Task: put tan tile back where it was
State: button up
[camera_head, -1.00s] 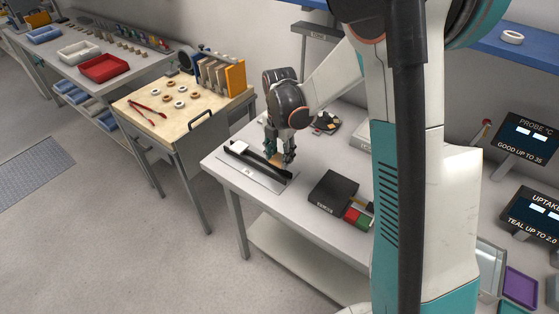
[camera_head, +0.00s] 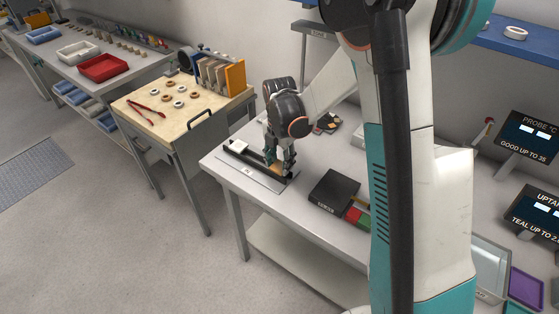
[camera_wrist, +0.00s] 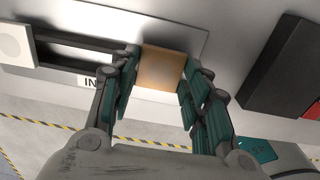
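The tan tile (camera_wrist: 163,68) is a flat, light orange-brown square between my fingertips in the wrist view, at the right end of a black two-railed track (camera_wrist: 75,50). My gripper (camera_wrist: 162,75) has a finger against each side edge of the tile. In the head view, my gripper (camera_head: 280,168) is low over the right end of the black track (camera_head: 245,158), and its fingers mostly hide the tile. I cannot tell whether the tile rests on the track. A white tile (camera_wrist: 14,44) sits at the track's left end.
The track lies on a pale plate (camera_wrist: 110,12) on the white table (camera_head: 222,171). A black box (camera_head: 333,188) stands to the right, with red and green pieces (camera_head: 357,216) beside it. A small dark tray (camera_head: 327,123) lies behind. A wooden-topped bench (camera_head: 150,97) stands to the left.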

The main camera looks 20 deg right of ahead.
aim_at(280, 167)
jog(key=shift+o, duration=1.1)
notch_tip(280, 167, up, 13)
jog(key=p, duration=0.4)
jog(key=s+r+m+t, duration=0.3)
jog(key=s+r+m, duration=0.7)
jog(key=s+m, duration=0.1)
jog(key=s+r+m+t, duration=0.1)
jog(key=s+m+t, duration=0.3)
jog(key=s+m, duration=0.8)
jog(key=shift+r+m, duration=0.2)
jog(key=shift+m, duration=0.9)
